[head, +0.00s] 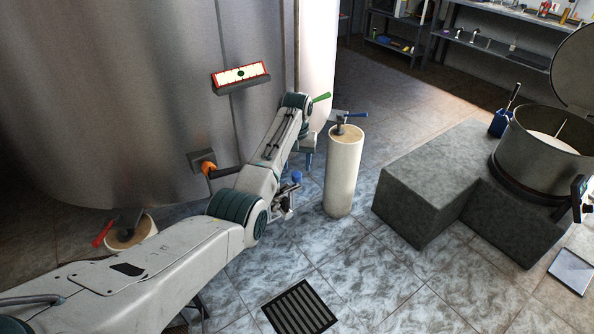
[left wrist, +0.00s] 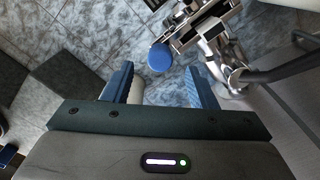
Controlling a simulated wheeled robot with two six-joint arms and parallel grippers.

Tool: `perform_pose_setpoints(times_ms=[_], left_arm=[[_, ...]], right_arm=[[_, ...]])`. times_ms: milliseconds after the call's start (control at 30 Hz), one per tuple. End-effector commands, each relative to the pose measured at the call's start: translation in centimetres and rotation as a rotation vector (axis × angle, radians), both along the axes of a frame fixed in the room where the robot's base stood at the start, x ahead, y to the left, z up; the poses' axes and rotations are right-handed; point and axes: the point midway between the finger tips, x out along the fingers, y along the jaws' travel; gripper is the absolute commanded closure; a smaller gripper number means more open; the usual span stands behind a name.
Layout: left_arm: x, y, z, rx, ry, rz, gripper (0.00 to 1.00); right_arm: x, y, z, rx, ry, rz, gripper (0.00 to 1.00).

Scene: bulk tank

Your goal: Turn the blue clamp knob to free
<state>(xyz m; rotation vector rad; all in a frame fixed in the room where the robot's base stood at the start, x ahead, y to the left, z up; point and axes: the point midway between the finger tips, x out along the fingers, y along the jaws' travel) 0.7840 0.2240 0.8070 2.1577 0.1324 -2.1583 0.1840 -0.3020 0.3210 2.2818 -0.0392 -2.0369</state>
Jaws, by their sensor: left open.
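The blue clamp knob (head: 296,177) sits on a metal clamp fitting (head: 287,204) low at the tank front, just beside my arm. In the left wrist view the round blue knob (left wrist: 160,57) lies beyond and roughly between the fingertips, a little left of the shiny clamp parts (left wrist: 205,35). My left gripper (left wrist: 158,78) is open, with its two blue fingers apart and nothing between them. In the head view my left gripper (head: 308,157) points down, partly hidden behind my arm, above the knob. I cannot tell the exact gap to the knob. My right gripper is not in view.
The big steel tank (head: 120,90) fills the left. A grey stepped block (head: 430,185) carries an open steel vessel (head: 540,155). A floor drain (head: 298,307) lies in front; tiles around it are clear.

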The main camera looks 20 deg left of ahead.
Motion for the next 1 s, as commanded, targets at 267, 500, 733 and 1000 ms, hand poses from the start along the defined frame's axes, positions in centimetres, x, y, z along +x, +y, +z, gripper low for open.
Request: perform_pose_setpoints(times_ms=[267, 500, 733, 1000], left_arm=[[0.0, 0.0, -3.6, 0.0, 0.0, 0.0, 0.48], [0.0, 0.0, -4.1, 0.0, 0.0, 0.0, 0.48], [0.0, 0.0, -4.1, 0.0, 0.0, 0.0, 0.7], [0.0, 0.0, -4.0, 0.0, 0.0, 0.003, 0.93]], right_arm=[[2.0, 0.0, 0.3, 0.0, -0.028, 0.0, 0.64], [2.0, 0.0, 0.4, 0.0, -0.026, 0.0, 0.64], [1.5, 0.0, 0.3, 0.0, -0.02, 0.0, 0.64], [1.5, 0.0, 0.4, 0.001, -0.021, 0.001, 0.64]])
